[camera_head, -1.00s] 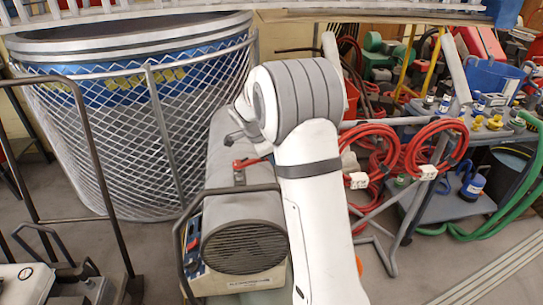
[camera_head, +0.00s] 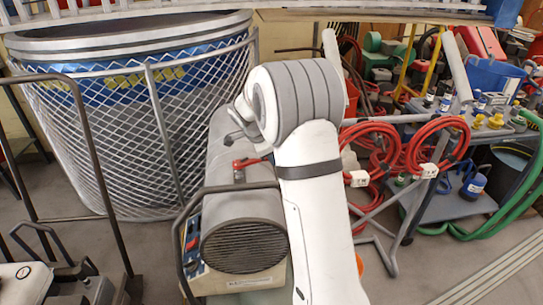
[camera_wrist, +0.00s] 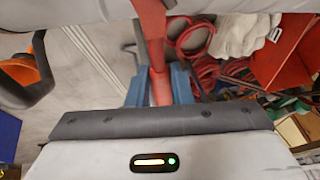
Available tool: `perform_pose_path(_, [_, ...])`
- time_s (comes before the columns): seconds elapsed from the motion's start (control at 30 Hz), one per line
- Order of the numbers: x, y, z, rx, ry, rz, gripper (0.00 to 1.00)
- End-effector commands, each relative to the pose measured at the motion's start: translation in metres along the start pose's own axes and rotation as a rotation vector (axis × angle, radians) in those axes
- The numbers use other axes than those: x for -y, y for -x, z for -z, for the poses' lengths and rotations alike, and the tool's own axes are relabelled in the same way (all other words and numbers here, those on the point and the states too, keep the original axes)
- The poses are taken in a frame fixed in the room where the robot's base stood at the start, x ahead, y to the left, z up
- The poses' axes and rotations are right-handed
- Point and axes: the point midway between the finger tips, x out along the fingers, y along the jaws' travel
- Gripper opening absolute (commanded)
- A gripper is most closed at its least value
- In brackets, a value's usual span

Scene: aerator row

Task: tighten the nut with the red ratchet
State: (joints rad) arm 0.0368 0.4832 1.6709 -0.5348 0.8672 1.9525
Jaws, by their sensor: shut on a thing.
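In the wrist view the red ratchet (camera_wrist: 151,22) runs down from the top edge between the two blue fingers of my gripper (camera_wrist: 158,84), which is shut on its handle. I cannot make out the nut in either view.
A large mesh-guarded tub (camera_head: 115,140) stands at the left. A cart (camera_head: 450,208) with coiled red hoses (camera_head: 435,145) and bottles stands at the right. A dark handle bar (camera_head: 187,235) rises beside the machine. Open floor (camera_head: 435,275) shows at the lower right.

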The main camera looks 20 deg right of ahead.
Motion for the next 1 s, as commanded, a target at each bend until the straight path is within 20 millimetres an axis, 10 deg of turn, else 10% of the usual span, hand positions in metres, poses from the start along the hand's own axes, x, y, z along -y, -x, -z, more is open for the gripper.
perform_pose_path(1.0, [0.029,0.006,-0.001,0.047,0.239,0.099,0.00])
